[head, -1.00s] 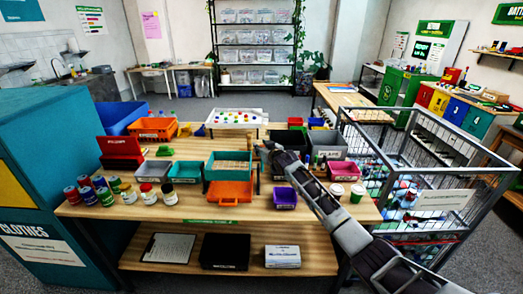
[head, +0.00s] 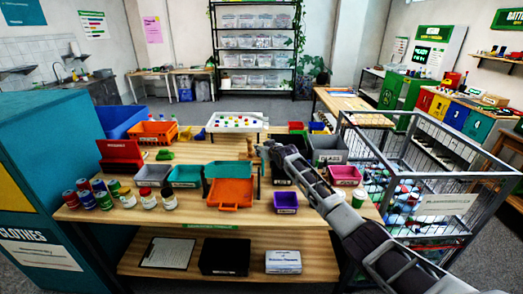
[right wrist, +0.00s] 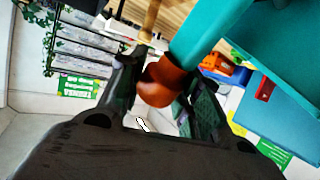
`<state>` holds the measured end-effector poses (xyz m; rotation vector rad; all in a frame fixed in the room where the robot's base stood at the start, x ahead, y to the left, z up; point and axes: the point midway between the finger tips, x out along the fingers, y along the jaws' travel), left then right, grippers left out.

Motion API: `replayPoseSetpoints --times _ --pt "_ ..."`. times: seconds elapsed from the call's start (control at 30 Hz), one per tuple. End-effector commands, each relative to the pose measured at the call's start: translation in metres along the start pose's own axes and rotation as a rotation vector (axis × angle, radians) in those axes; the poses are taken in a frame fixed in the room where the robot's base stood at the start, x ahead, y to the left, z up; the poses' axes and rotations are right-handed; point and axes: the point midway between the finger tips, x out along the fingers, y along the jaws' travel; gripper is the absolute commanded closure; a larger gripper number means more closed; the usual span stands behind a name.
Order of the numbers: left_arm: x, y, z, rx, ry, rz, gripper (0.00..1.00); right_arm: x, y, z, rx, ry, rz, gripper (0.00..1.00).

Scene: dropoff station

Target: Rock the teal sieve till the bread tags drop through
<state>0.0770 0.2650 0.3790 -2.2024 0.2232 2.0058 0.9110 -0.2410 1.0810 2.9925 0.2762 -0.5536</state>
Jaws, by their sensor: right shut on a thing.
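The teal sieve (head: 208,170) stands over the orange tray (head: 232,206) at the middle of the table; its near side and inside look orange from here, and it seems tilted. My right gripper (head: 264,150) is at the sieve's far right corner. In the right wrist view my right gripper (right wrist: 160,95) is shut around a red-brown knob (right wrist: 158,80) joined to the teal frame (right wrist: 205,30). Bread tags cannot be made out in either view. My left gripper is not in view.
A teal-grey bin (head: 185,176) and a grey bin (head: 153,175) stand left of the sieve, with jars and cans (head: 106,197) further left. A purple bin (head: 286,203) stands at right front. A wire cage (head: 420,165) stands beyond the table's right end.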

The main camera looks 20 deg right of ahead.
Motion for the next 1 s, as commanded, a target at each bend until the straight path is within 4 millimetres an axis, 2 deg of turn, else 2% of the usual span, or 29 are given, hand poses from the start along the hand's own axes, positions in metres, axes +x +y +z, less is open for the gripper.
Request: replayPoseSetpoints --times 0.03,0.7,0.73,0.9,1.0 --pt "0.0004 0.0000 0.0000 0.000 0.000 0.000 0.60 0.0003 0.0088 0.0004 -0.002 0.000 0.011 1.00" --pt "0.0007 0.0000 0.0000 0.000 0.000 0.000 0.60 0.0028 0.0114 0.0023 -0.002 0.000 0.013 1.00" --pt "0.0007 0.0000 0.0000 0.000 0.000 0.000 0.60 0.0028 0.0114 0.0023 -0.002 0.000 0.013 0.66" --pt "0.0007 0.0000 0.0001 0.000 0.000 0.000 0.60 0.0030 0.0096 0.0024 -0.002 0.000 0.011 0.46" --pt "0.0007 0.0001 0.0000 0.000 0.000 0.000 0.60 0.0032 0.0079 0.0027 -0.002 -0.001 0.009 0.46"
